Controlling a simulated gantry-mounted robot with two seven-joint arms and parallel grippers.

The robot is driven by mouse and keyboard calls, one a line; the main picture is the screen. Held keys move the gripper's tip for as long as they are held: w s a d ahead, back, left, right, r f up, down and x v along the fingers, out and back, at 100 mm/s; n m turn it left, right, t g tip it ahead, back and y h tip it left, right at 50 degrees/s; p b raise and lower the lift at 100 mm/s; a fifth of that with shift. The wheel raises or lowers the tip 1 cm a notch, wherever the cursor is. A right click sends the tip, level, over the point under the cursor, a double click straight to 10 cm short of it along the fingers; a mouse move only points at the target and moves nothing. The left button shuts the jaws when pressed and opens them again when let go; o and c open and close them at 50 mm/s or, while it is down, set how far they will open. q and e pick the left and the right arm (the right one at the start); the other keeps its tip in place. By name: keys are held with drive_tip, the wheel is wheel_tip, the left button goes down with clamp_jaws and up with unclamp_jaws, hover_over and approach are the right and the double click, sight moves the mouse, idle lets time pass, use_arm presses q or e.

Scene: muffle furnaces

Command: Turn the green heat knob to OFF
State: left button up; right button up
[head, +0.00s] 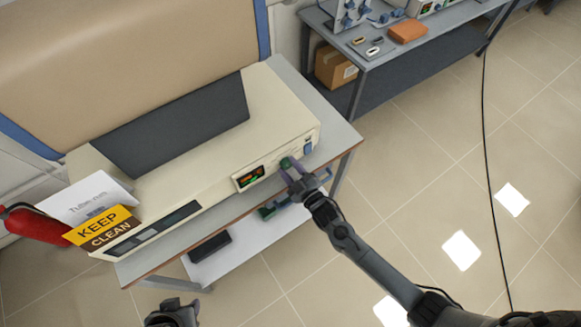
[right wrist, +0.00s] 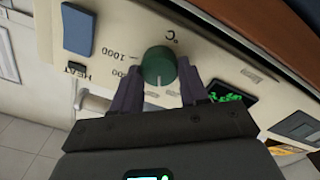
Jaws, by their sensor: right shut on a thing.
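The green heat knob (right wrist: 157,64) is on the cream front panel of the furnace in the right wrist view. Its white pointer line faces the bottom of that picture, and the dial print around it is upside down. In the head view the knob (head: 286,163) shows small at the panel's right part. My right gripper (right wrist: 160,82) is shut on the knob, one dark finger on each side of it; it also shows in the head view (head: 290,168). My left gripper (head: 172,312) shows only partly at the bottom edge, and its fingers cannot be made out.
The furnace (head: 270,110) stands on a grey bench (head: 344,137). A lit display (head: 249,178) and a blue switch (head: 307,146) flank the knob. A KEEP CLEAN sign (head: 102,228) and a red extinguisher (head: 35,225) are at the left. Open floor lies in front.

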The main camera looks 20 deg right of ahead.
drive_tip(key=n, duration=0.5)
drive_tip(key=shift+a+n+p, duration=0.1)
drive_tip(key=shift+n+p, duration=0.3)
drive_tip(key=n, duration=0.2)
drive_tip(key=shift+n, duration=0.4)
drive_tip(key=shift+f+n+p, duration=0.1)
drive_tip(key=shift+n+p, duration=0.2)
drive_tip(key=shift+n, duration=0.4)
drive_tip(key=o, duration=1.1)
drive_tip(key=shift+c, duration=0.2)
